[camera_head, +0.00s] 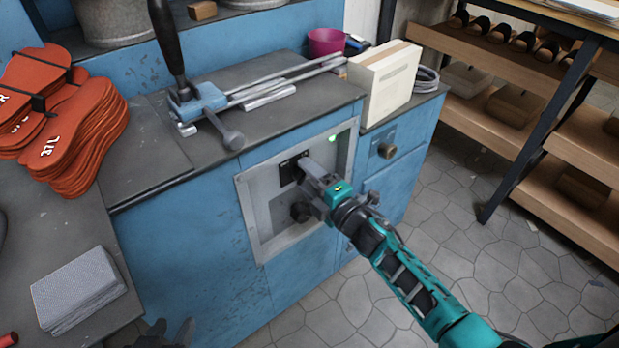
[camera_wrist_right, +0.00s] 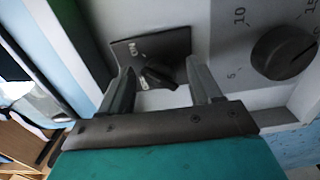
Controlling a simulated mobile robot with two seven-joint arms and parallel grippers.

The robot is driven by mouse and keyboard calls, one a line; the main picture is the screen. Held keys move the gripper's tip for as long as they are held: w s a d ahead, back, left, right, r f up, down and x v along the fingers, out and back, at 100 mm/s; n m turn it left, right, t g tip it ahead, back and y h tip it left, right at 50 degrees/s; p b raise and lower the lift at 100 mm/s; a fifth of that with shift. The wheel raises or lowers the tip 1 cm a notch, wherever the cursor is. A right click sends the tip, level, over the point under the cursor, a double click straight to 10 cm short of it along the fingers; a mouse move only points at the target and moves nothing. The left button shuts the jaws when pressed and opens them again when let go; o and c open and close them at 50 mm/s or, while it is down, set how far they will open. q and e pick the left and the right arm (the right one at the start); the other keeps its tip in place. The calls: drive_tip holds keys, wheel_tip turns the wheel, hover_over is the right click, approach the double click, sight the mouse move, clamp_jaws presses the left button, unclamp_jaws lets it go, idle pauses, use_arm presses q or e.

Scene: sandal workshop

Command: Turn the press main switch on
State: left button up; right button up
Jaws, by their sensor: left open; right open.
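The main switch is a dark rotary knob (camera_wrist_right: 160,76) on a black plate (camera_wrist_right: 150,48) marked ON. In the head view the plate (camera_head: 288,170) sits on the press's grey control panel (camera_head: 262,215). A green light (camera_head: 332,139) glows at the panel's upper right. My right gripper (camera_head: 307,174) is open at the switch. In the right wrist view its fingers (camera_wrist_right: 162,84) stand on either side of the knob, with a gap visible; contact is unclear. The knob's exact setting is hard to read. My left gripper (camera_head: 168,332) is open, low at the bottom edge, away from the press.
A numbered dial (camera_wrist_right: 285,52) sits beside the switch, partly hidden in the head view. A lever tool (camera_head: 205,102), a cream box (camera_head: 384,80) and a pink pot (camera_head: 325,42) stand on top. Orange soles (camera_head: 95,140) are stacked left. Floor at right is clear.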

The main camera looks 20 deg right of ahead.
drive_tip(key=p+v, duration=0.2)
drive_tip(key=v, duration=1.1)
drive_tip(key=shift+a+r, duration=0.1)
